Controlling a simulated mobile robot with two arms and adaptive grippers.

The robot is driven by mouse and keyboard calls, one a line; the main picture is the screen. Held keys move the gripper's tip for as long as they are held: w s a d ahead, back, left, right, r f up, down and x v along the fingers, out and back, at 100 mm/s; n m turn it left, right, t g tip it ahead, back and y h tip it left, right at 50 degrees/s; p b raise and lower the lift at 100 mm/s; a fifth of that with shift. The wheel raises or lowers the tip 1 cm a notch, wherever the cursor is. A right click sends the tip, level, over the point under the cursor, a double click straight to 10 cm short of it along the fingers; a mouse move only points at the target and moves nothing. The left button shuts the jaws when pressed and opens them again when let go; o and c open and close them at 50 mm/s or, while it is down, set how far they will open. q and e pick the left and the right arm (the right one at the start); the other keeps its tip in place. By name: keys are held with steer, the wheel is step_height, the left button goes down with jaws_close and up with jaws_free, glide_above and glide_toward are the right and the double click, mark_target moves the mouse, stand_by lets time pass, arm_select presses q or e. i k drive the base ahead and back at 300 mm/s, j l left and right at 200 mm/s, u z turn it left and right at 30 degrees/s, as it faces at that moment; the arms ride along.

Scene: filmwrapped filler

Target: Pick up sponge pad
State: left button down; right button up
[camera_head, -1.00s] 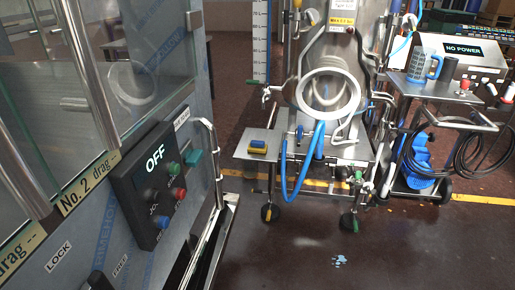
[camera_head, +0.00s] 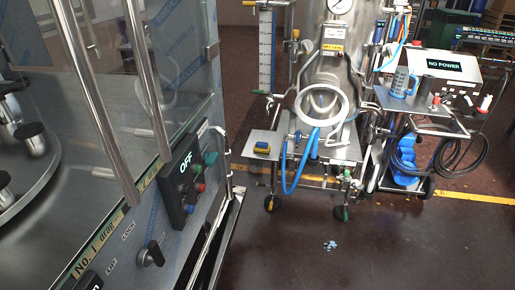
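Nothing touches the sponge from above. Neither of my grippers shows in the head view.
A glass-doored machine (camera_head: 190,120) with an OFF panel (camera_head: 187,176) fills the left side. The steel tank (camera_head: 322,90) on wheels has a blue hose (camera_head: 290,172). A cart (camera_head: 425,105) with a blue-handled jug stands at right.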

mark_target(264, 147)
steer(key=i+l+u, duration=0.1)
steer(key=u, duration=0.3)
steer(key=i+l+u, duration=0.1)
steer(key=u, duration=0.25)
steer(key=i+l+u, duration=0.15)
steer(key=u, duration=0.25)
